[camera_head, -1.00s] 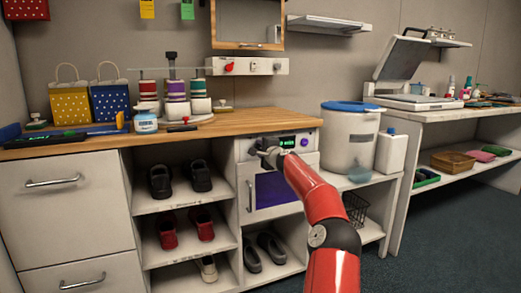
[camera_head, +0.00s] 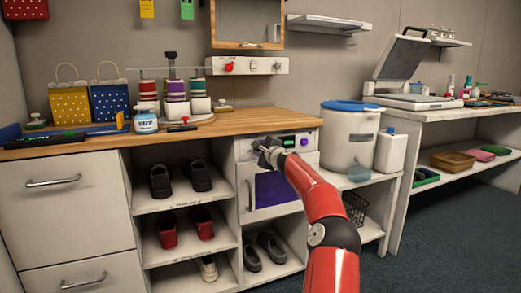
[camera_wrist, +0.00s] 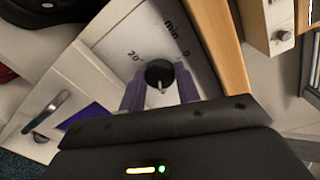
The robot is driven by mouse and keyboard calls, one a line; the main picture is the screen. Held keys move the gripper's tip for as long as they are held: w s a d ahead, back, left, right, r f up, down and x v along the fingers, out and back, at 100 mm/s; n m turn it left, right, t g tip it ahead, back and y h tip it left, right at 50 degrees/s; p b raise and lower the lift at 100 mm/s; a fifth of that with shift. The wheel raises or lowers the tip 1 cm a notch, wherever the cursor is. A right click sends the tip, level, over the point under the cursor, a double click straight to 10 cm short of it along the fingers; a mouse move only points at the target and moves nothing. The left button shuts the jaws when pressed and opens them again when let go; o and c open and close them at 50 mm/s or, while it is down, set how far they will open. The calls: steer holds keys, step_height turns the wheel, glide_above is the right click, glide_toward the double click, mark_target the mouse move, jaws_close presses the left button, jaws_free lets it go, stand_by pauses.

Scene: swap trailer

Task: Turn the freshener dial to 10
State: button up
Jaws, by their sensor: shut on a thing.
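The freshener (camera_head: 246,190) is the white unit under the wooden counter, with a lit green display and a purple-windowed door. Its dial (camera_wrist: 159,73) is a small black knob with a pale pointer mark, seen in the wrist view. The panel around it reads "min", "0" and "20"; no "10" is visible. The pale mark lies toward the lower side of the knob in that view, on the side facing my gripper body. My gripper (camera_wrist: 158,90) is shut on the dial, with a purple finger on each side. In the head view my gripper (camera_head: 266,152) hides the dial.
The wooden counter (camera_head: 235,119) juts out just above the panel. A purple knob (camera_head: 304,142) sits right of the display. The freshener's door handle (camera_head: 249,195) is below my gripper. Shoe shelves stand to the left, a blue-lidded bin (camera_head: 349,136) to the right.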

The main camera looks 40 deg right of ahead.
steer(key=o, duration=1)
steer(key=shift+b+v, duration=2.3)
steer(key=shift+v, duration=1.6)
steer(key=shift+f, duration=0.1)
